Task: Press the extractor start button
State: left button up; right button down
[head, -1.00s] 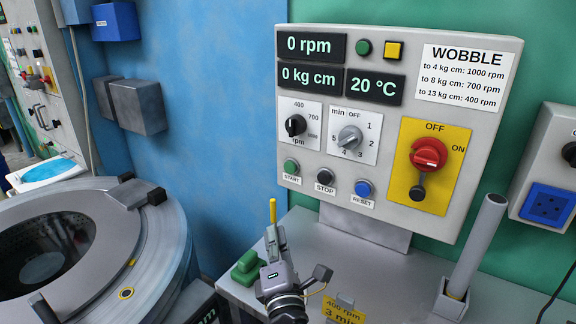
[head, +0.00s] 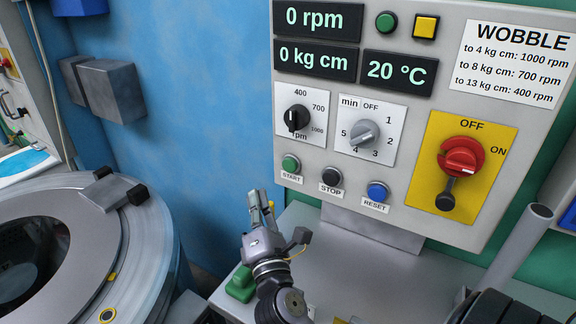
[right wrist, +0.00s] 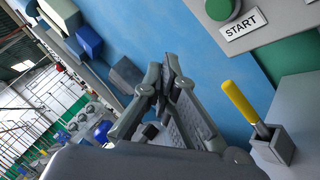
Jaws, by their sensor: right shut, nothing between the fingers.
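The green START button (head: 291,164) sits at the lower left of the grey extractor control panel (head: 400,200), above its START label. Beside it are the dark STOP button (head: 332,177) and blue RESET button (head: 377,191). My right gripper (head: 261,204) is shut and empty, below and left of the START button in the head view, not visibly touching it. In the right wrist view the shut fingertips (right wrist: 168,72) point upward. The START button (right wrist: 222,9) is at the upper right there, partly cut off by the frame edge. My left gripper is not in view.
A yellow-handled tool (right wrist: 240,102) stands in a grey holder (right wrist: 273,147) near the gripper. The panel has dials and a red switch (head: 461,157). A grey upright tube (head: 515,245) stands at right. A round drum (head: 110,225) is at left.

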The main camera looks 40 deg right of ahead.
aim_at(290, 165)
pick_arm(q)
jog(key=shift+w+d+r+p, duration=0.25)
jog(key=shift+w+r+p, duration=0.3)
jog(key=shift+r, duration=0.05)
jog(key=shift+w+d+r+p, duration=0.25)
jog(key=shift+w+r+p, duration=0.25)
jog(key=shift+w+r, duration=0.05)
pick_arm(e)
jog(key=w+d, duration=0.3)
jog(key=d, duration=0.5)
jog(key=shift+w, duration=0.15)
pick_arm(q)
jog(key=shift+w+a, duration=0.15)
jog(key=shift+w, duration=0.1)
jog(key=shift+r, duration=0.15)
pick_arm(e)
jog(key=shift+w+d, duration=0.15)
jog(key=shift+d, duration=0.25)
